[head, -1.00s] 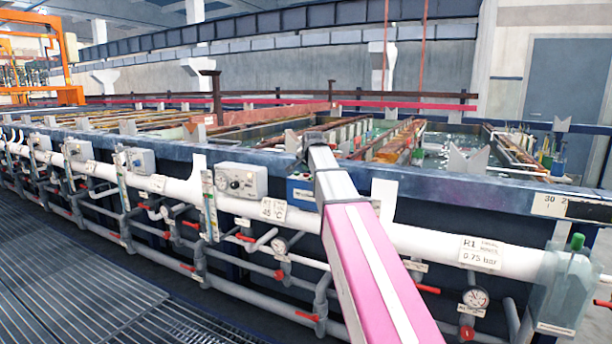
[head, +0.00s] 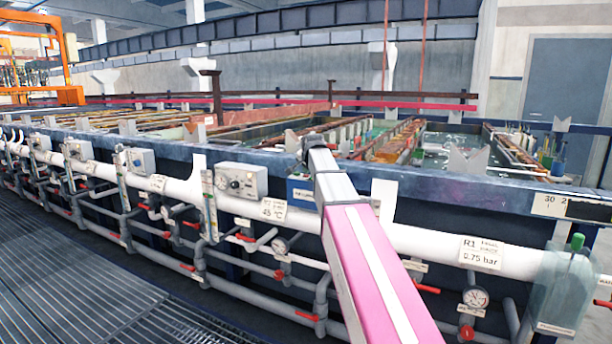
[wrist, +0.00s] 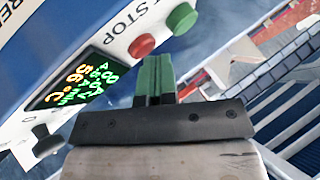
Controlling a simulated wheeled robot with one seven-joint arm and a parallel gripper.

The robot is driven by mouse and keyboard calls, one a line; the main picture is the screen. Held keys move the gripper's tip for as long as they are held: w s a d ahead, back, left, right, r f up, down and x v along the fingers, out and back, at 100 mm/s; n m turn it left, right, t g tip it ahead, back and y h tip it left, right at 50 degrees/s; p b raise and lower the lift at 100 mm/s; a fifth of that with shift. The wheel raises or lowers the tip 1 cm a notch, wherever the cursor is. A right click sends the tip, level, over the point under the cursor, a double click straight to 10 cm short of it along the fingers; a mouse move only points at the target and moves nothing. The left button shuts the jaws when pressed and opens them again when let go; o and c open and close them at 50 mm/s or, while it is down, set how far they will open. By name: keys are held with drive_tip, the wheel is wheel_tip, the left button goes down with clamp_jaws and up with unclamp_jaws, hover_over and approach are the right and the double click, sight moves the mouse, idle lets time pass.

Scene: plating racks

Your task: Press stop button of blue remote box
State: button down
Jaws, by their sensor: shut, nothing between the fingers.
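The blue remote box (wrist: 70,60) fills the upper left of the wrist view. Its white panel carries a red button (wrist: 142,46), a green button (wrist: 181,18), the word STOP and a lit display (wrist: 78,82). My gripper (wrist: 155,62) is shut and empty, its green fingertips just below the red button in the picture. I cannot tell whether they touch the panel. In the head view the blue box (head: 300,193) sits on the tank's front side, partly hidden by my arm. My fingers are not visible there.
A grey control box (head: 241,180) with dials is left of the blue box. A white pipe (head: 415,238) with red-handled valves and gauges runs along the tank front. Open tanks (head: 450,145) lie behind the rim. Floor grating (head: 70,290) is clear at lower left.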

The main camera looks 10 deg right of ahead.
drive_tip(key=shift+r, duration=1.05)
